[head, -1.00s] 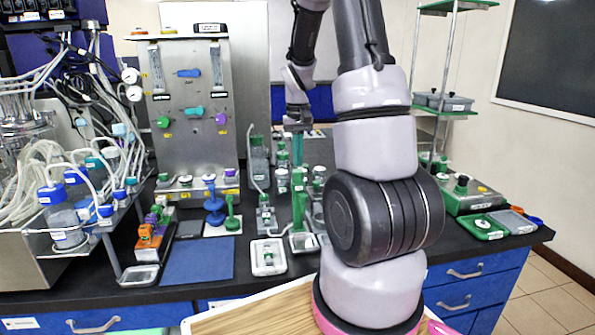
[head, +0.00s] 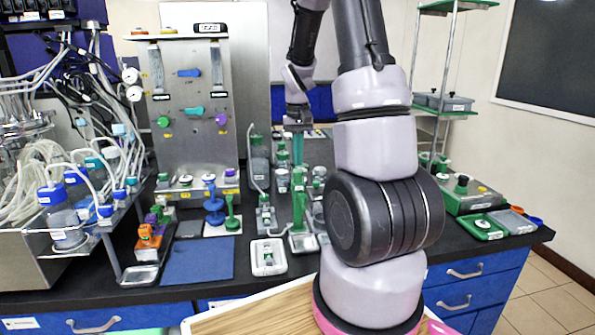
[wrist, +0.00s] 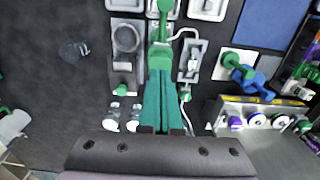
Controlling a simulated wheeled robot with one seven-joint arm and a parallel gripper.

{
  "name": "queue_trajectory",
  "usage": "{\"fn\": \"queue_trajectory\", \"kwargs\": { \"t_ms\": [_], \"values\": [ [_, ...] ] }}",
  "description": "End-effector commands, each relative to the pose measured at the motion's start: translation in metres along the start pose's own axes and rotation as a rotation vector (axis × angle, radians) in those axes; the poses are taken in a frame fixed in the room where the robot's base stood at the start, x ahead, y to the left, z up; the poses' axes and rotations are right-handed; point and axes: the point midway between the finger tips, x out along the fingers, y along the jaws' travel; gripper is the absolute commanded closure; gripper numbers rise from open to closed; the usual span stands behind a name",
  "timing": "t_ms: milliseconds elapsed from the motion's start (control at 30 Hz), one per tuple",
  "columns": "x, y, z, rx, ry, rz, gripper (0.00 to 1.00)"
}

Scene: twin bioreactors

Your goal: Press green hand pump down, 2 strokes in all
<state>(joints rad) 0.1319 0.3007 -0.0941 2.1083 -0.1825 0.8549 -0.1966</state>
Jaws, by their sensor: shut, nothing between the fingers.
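The green hand pump (head: 299,212) appears to be the tall upright green piece on a small pale base on the bench, left of my arm. In the wrist view its green stalk (wrist: 163,22) shows just beyond my fingertips. My gripper (head: 298,160) points down with its teal fingers together and nothing held. In the wrist view the closed gripper (wrist: 160,50) overlaps the pump's near end. I cannot tell whether the fingertips touch it, or how far down the pump is.
A blue plunger (head: 213,205) and a shorter green plunger (head: 232,215) stand to the left. A white tray (head: 257,268) lies in front. Bottles and fittings crowd around the pump. A blue mat (head: 198,262) leaves clear room at the left.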

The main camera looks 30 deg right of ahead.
Motion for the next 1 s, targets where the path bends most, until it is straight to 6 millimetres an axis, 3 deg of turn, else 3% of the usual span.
{"fn": "queue_trajectory", "kwargs": {
  "t_ms": [467, 1000],
  "values": [
    [0.0, 0.0, 0.0, 0.0, 0.0, 0.0, 1.0],
    [0.021, 0.0, 0.001, 0.0, -0.002, 0.0, 1.0]
  ]
}}
